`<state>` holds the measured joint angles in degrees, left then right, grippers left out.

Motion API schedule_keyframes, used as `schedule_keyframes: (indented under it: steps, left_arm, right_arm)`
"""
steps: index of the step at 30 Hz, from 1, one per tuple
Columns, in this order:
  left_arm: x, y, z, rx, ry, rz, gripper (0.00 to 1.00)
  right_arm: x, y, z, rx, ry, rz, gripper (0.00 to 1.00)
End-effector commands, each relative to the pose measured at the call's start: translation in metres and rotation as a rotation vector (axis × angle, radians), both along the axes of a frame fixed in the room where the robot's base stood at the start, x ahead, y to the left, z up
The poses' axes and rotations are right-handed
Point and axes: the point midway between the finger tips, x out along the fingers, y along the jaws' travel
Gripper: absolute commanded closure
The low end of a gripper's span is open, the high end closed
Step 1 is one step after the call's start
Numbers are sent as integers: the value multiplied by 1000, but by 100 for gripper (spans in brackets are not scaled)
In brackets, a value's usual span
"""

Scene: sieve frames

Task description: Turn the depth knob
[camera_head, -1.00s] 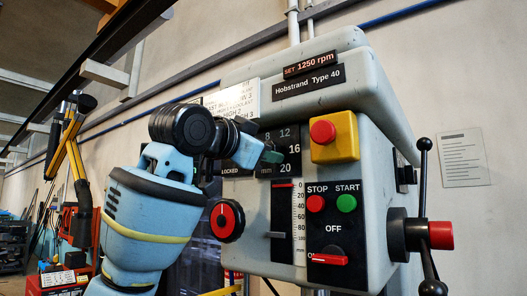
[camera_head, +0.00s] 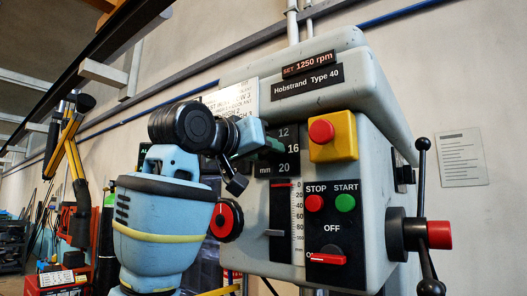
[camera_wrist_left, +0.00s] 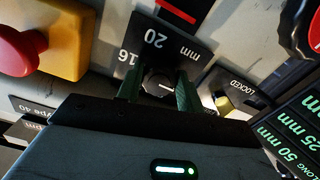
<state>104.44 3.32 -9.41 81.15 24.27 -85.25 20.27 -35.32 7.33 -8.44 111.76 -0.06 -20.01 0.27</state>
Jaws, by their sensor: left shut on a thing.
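The depth knob (camera_wrist_left: 158,82) is a small dark round knob with a white line, on a black dial plate (camera_wrist_left: 172,40) marked 16, 20 and mm in the left wrist view. The green fingers of my left gripper (camera_wrist_left: 160,90) stand on both sides of the knob and are shut on it. In the head view my left gripper (camera_head: 268,148) reaches the dial plate (camera_head: 289,167) from the left and hides the knob. The numbers 12, 16 and 20 show there. My right gripper is not in view.
A yellow box with a red button (camera_head: 321,131) sits close right of the dial plate. A red knob (camera_head: 226,220) is below left of it. A LOCKED plate (camera_wrist_left: 236,92) and a green-lettered display (camera_wrist_left: 290,135) lie beside the fingers. A lever handle (camera_head: 423,175) stands at right.

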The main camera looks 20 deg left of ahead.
Motion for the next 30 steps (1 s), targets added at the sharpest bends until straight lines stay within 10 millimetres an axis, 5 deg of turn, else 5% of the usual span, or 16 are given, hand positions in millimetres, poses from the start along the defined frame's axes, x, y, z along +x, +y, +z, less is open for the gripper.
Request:
schedule_keyframes:
  steps: [20,21,25,30]
  left_arm:
    - [0,0,0,-55,20,0,86]
    - [0,0,0,-55,20,0,58]
    - [0,0,0,-54,19,0,41]
    - [0,0,0,-53,19,0,41]
  right_arm:
    - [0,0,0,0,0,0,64]
    - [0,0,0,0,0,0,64]
    - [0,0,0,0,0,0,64]
    - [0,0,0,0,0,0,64]
